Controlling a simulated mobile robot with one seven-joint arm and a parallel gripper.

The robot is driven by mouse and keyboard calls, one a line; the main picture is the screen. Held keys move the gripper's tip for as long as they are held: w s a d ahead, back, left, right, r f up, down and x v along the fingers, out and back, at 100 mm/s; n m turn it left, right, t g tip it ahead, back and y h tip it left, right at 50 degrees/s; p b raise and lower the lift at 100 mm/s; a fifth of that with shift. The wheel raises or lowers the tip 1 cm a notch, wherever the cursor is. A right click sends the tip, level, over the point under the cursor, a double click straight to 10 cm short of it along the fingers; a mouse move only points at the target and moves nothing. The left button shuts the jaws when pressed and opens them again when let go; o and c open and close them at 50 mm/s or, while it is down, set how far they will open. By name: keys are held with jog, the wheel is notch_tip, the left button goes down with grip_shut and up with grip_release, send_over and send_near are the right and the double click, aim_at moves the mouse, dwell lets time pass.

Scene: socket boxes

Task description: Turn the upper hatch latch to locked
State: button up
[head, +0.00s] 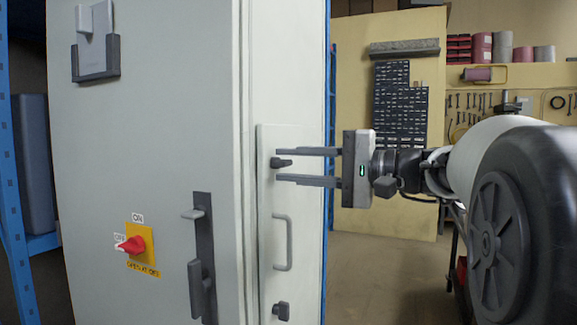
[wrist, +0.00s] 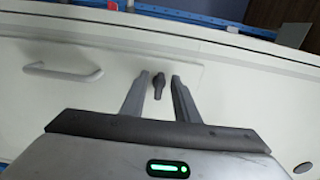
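The narrow hatch (head: 265,220) is a pale panel on the side of the grey cabinet; it also shows in the wrist view (wrist: 100,58). Its upper latch (head: 282,163) is a small dark knob near the panel's top. In the wrist view the latch (wrist: 158,86) lies between my two fingertips, pointing roughly along the fingers. My gripper (head: 278,166) is open, its fingers above and below the latch in the head view. A gap shows on both sides of the latch in the wrist view (wrist: 157,80). The lower latch (head: 281,311) is a dark knob near the panel's bottom.
A light handle (head: 283,242) stands out from the hatch between the latches. The cabinet front carries a red rotary switch (head: 132,245) and a dark door handle (head: 202,270). A workbench wall with tools (head: 500,105) is behind. The floor (head: 385,270) right of the cabinet looks clear.

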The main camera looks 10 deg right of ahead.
jog(key=p+v, duration=0.2)
jog(key=v, duration=1.5)
